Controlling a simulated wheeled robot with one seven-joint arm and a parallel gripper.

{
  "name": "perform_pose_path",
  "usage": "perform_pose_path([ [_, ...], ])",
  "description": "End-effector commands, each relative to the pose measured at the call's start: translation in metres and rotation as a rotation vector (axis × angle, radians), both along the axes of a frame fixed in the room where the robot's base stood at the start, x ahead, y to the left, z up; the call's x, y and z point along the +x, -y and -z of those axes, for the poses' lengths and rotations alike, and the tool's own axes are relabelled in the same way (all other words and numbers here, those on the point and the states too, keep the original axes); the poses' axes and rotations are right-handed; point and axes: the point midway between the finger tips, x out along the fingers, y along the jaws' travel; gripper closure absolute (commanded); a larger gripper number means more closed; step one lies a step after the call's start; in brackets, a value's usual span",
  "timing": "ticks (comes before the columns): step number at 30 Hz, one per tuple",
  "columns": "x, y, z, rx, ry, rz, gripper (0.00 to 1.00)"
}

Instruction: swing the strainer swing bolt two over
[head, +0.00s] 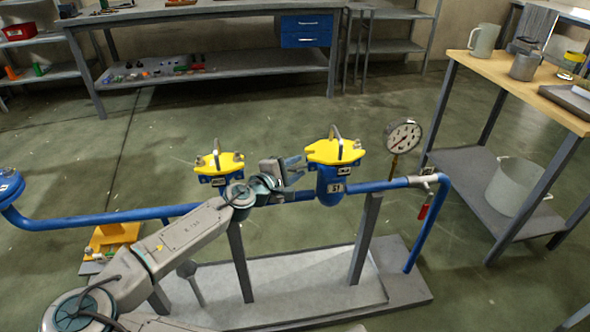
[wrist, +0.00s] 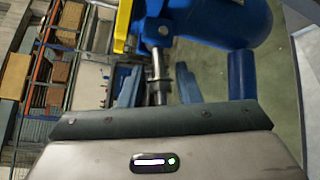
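Two blue strainers with yellow covers sit on the blue pipe: the right strainer (head: 330,185), whose tag appears to read S1, and the left strainer (head: 218,163). Each yellow cover (head: 335,152) has a handle on top and bolts at its edge. My gripper (head: 293,170) is between the two strainers, pointing at the left side of the right one. In the wrist view a swing bolt (wrist: 157,68) hangs by the blue strainer body (wrist: 215,20) and yellow cover edge (wrist: 122,25). The fingers appear apart, either side of the bolt; contact cannot be told. Which bolt is number two cannot be read.
A pressure gauge (head: 402,136) rises from the pipe right of the strainers. A valve with a red tag (head: 422,212) is beyond it. Grey posts hold the pipe over a grey base plate (head: 290,290). A wooden-topped bench (head: 520,72) stands at the right.

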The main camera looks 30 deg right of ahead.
Motion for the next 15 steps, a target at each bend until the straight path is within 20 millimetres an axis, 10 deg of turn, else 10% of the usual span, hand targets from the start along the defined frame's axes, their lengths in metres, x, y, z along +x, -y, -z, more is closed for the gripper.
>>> perform_pose_path([
  [7,0.0005,0.0005,0.0001,0.0,0.0,0.0,0.7],
  [11,0.0004,0.0006,0.0001,0.0,0.0,0.0,1.0],
  [15,0.0003,0.0005,-0.0001,0.001,0.0,0.0,1.0],
])
